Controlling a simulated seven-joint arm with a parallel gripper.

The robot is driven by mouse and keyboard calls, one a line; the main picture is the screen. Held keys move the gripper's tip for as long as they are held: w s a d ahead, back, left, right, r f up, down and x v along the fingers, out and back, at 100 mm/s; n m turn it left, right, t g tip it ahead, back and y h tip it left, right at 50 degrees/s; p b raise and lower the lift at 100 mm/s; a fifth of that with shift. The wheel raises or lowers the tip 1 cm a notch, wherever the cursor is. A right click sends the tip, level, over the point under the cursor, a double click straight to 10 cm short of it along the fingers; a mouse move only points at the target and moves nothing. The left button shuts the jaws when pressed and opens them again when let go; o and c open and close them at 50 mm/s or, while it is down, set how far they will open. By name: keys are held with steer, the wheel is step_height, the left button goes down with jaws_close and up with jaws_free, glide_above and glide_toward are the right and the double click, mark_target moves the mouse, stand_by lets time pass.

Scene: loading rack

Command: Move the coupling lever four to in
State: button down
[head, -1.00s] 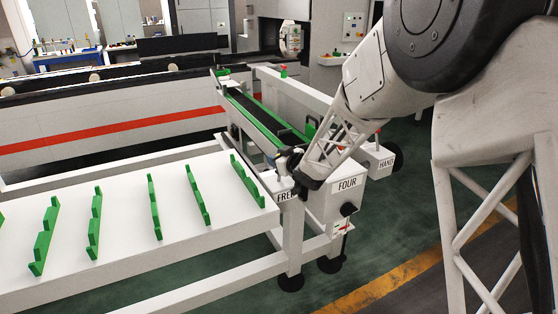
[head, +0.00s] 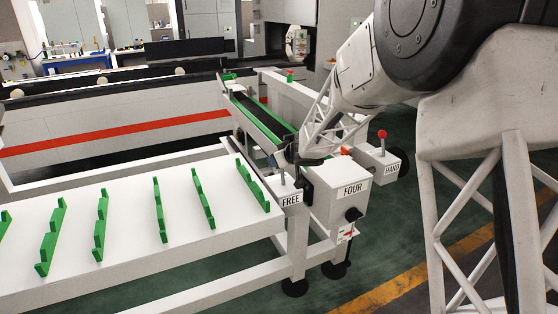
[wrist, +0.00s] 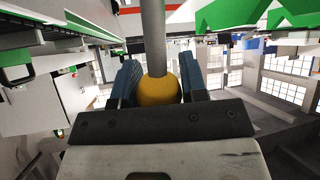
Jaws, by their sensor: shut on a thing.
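The lever shows in the wrist view as a grey rod (wrist: 153,35) with a yellow ball knob (wrist: 158,90) at its end. My gripper (wrist: 157,82) has one blue-padded finger on each side of the knob and is shut on it. In the head view my gripper (head: 294,162) is beside the white box labelled FOUR (head: 352,189), just above the FREE label (head: 290,200). The knob and its grip are hidden there by my own arm and gripper.
A red-knobbed lever (head: 382,134) stands on the HAND box (head: 390,168) to the right. A black knob (head: 352,214) sits on the front of the FOUR box. A white table (head: 120,270) with several green stepped brackets lies to the left.

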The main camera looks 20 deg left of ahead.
steer(key=shift+w+a+f+h, duration=0.15)
steer(key=shift+h, duration=0.15)
stand_by(0.5)
steer(key=c, duration=0.7)
jaws_free()
steer(key=shift+v, duration=3.85)
steer(key=shift+w, duration=0.15)
